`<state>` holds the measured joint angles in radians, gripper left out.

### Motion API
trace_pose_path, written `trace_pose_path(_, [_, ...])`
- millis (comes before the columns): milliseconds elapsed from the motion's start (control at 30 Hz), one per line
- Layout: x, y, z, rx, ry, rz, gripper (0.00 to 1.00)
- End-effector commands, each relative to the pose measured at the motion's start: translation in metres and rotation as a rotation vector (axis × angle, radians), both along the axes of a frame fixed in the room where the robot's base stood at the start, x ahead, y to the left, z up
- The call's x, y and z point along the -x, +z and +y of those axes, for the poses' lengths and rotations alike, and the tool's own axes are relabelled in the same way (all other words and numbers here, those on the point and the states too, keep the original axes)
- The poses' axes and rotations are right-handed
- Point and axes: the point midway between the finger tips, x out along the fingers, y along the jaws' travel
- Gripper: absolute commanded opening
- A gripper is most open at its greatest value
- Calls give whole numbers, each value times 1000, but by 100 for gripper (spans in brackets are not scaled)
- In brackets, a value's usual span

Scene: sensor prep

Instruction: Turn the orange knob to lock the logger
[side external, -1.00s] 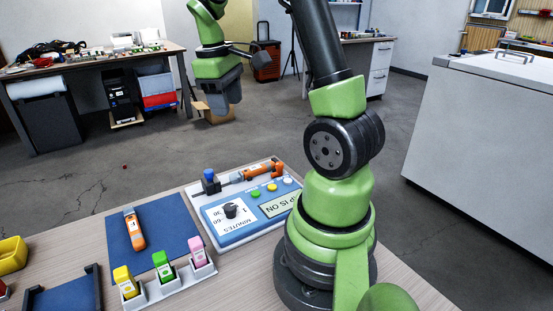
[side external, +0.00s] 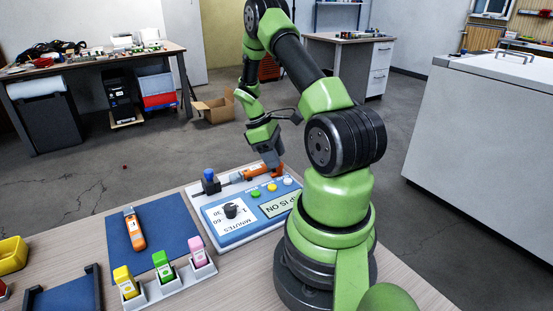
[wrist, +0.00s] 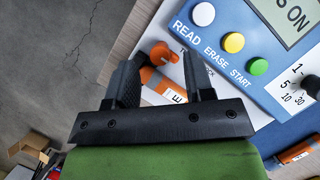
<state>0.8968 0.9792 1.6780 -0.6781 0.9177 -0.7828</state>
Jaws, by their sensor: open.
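The orange knob (wrist: 162,53) shows in the wrist view beside partly hidden lettering on the white base of the panel. An orange logger (wrist: 154,82) with a white label lies on that base, just below the knob in the picture and partly covered by my fingers. In the side view the logger (side external: 250,174) lies along the panel's back edge. My gripper (wrist: 160,66) is open above the logger and knob, one finger to each side. It also shows in the side view (side external: 271,162), low over the right end of the logger. I cannot tell whether it touches anything.
The blue panel (side external: 225,237) carries a black dial (side external: 232,210), white, yellow and green buttons, and a display. A blue-topped part (side external: 209,175) stands at its back left. Another orange logger (side external: 135,230) lies on a blue mat (side external: 172,214). A white rack (side external: 170,289) holds yellow, green and pink pieces.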

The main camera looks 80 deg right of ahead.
Motion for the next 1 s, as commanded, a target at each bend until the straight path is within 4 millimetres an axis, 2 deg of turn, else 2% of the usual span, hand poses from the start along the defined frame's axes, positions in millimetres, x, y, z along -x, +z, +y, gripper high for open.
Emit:
trace_pose_path(133, [5,-12,0,-1,1,1,48])
trace_pose_path(433, [6,-14,0,0,0,-1,48])
trace_pose_path(467, [6,-14,0,0,0,-1,44])
trace_pose_path(633, [6,-14,0,0,0,-1,5])
trace_pose_path(667, [6,-14,0,0,0,-1,0])
trace_pose_path(1000, [5,-14,0,2,-40,-2,0])
